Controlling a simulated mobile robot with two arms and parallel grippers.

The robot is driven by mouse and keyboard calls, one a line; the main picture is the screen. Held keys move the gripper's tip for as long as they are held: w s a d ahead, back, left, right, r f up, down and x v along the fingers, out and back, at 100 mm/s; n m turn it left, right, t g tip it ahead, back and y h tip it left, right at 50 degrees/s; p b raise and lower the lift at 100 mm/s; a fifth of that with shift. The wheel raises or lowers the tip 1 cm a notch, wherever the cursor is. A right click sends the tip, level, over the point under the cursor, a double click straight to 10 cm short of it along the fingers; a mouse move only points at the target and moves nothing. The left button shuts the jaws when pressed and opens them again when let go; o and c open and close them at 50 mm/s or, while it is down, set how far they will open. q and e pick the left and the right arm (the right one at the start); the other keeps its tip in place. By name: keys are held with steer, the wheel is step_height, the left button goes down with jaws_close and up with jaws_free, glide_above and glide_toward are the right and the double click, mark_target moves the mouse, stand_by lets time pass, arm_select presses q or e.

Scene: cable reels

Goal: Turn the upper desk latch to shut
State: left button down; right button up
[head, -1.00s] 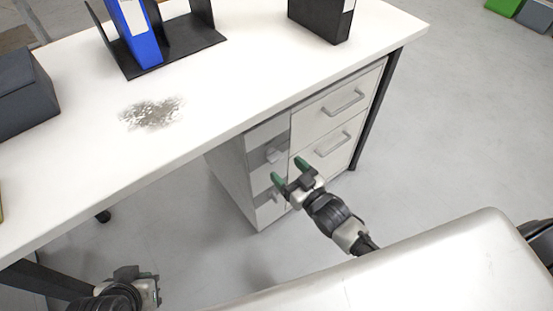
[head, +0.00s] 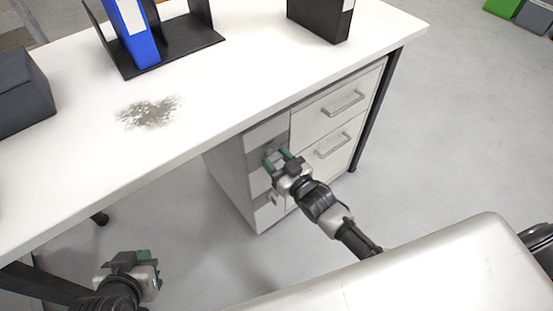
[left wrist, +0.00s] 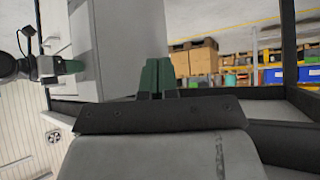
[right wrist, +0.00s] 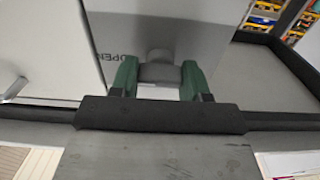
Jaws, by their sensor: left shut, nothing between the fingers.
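The upper desk latch (right wrist: 160,69) is a grey knob on the narrow grey front of the drawer unit. It shows between the green fingers of my right gripper (right wrist: 160,80) in the right wrist view, one finger on each side. Whether the fingers press on it cannot be told. In the head view my right gripper (head: 277,160) is at this latch and mostly hides it. The word OPEN (right wrist: 127,57) is printed beside the latch. The lower latch (head: 272,197) is below. My left gripper (head: 146,262) is shut and empty, low at the left; its fingers meet (left wrist: 158,76).
The white desk top (head: 210,85) overhangs the drawer unit. Two drawers with bar handles (head: 342,102) are right of the latches. A blue binder (head: 136,35) and a black one (head: 322,18) stand on the desk. The floor around is clear.

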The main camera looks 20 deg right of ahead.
arm_select(q)
steer(key=shift+s, duration=0.1)
arm_select(e)
steer(key=shift+c, duration=0.2)
steer(key=n+p, duration=0.2)
steer(key=n, duration=0.1)
steer(key=shift+r+n, duration=0.1)
steer(key=shift+n, duration=0.3)
steer(key=shift+n+p, duration=0.3)
steer(key=shift+n, duration=0.2)
steer(key=n, duration=0.2)
steer(key=shift+n+p, duration=0.3)
steer(key=shift+p, duration=0.05)
steer(key=n, duration=0.3)
steer(key=shift+n, duration=0.3)
steer(key=n, duration=0.2)
steer(key=shift+n, duration=0.4)
arm_select(q)
steer(key=s+a+f+g+y, duration=0.1)
steer(key=s+a+g, duration=0.1)
steer(key=s+g, duration=0.3)
steer(key=shift+s+a+f+b, duration=0.25)
steer(key=shift+s+f+b, duration=0.05)
steer(key=shift+s, duration=0.85)
arm_select(e)
steer(key=shift+n, duration=2)
